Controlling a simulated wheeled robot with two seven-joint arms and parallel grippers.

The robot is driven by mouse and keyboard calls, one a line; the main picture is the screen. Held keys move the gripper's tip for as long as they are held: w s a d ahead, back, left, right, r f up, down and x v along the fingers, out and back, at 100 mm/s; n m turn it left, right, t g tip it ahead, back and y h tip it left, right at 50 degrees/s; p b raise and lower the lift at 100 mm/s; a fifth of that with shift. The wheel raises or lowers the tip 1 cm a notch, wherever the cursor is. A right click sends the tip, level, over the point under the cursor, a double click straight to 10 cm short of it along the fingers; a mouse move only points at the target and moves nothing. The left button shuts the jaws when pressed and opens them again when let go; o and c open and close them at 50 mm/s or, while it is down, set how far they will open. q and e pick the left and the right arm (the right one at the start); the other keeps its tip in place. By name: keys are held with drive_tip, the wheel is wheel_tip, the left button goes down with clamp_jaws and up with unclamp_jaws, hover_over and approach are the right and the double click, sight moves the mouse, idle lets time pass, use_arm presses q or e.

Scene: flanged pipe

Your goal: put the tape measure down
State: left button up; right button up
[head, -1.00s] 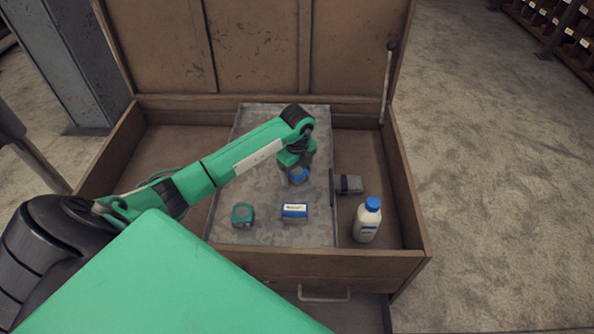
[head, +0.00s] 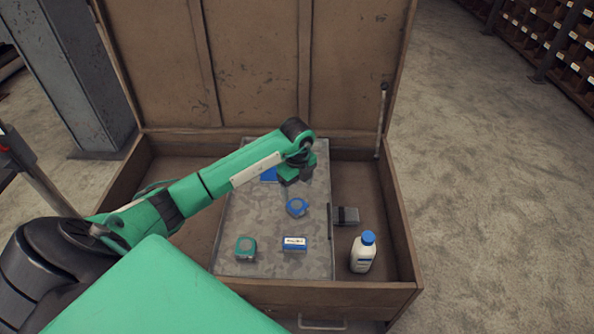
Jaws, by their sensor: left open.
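A blue tape measure with a round grey face (head: 297,207) lies on the grey metal sheet (head: 240,215) inside the open wooden chest. Nothing is holding it. My left gripper (head: 290,181) is open and empty, apart from the tape measure and beyond it in the picture. Its fingers point down and are small and partly hidden by the wrist. A teal squarish object with a round face (head: 245,248), which also looks like a tape measure, lies at the sheet's near left. My right gripper is not in view.
A blue-and-white box (head: 294,244) lies near the sheet's front edge. A blue item (head: 268,175) is partly hidden behind my left gripper. A dark grey object (head: 346,216) and a white bottle with blue cap (head: 363,252) are on the right. The chest walls (head: 400,225) enclose everything.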

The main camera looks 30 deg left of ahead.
use_arm(q)
drive_tip(key=shift+r+p, duration=0.7)
drive_tip(key=shift+r, duration=0.75)
